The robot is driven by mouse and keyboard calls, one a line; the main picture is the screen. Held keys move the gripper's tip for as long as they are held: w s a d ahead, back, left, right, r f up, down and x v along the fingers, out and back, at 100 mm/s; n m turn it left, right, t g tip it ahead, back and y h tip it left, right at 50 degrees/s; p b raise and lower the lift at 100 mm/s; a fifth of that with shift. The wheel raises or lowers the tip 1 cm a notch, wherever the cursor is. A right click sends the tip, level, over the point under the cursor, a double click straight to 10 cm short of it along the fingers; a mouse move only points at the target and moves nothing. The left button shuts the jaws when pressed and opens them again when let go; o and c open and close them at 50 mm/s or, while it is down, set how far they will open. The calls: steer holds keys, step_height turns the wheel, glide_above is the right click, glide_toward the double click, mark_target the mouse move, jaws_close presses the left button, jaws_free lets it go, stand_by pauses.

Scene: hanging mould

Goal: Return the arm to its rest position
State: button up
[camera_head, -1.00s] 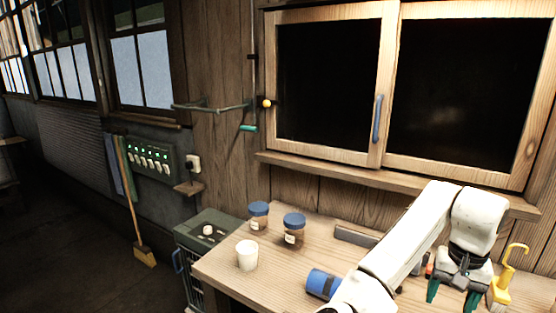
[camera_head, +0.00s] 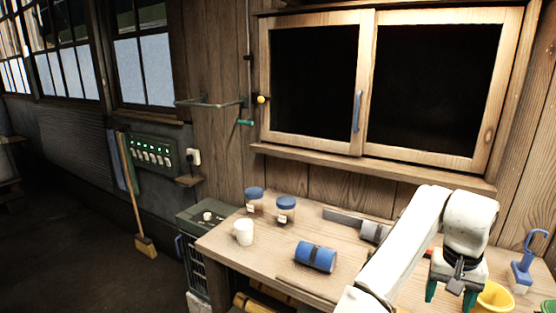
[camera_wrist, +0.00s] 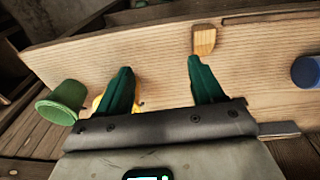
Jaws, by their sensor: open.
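My gripper (camera_head: 450,297) is open at the lower right of the head view, with its green fingers pointing down over the right part of the wooden bench (camera_head: 275,243). In the wrist view the open fingers (camera_wrist: 159,68) are apart with nothing between them, above bare bench top (camera_wrist: 160,78). My white arm crosses the right side of the head view and hides part of the bench.
A yellow cup (camera_head: 494,299) stands close beside the gripper, with a blue hooked item (camera_head: 524,272) farther right. A green cup (camera_wrist: 62,103) and wooden block (camera_wrist: 204,40) show nearby.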

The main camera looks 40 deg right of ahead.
steer(key=w+a+f+n+t+h, duration=0.2)
steer(key=a+f+n+h, duration=0.2)
steer(key=a+f+n, duration=0.65)
steer(key=s+a+f+n+y, duration=0.1)
steer(key=s+a+f, duration=0.3)
steer(key=a, duration=0.5)
steer(key=s+a+f+n+y, duration=0.1)
steer(key=s+a+f+y, duration=0.2)
steer(key=a+f, duration=0.3)
steer(key=a, duration=0.3)
steer(key=shift+s+a+g+y, duration=0.35)
steer(key=shift+g+y, duration=0.05)
steer(key=shift+c, duration=0.3)
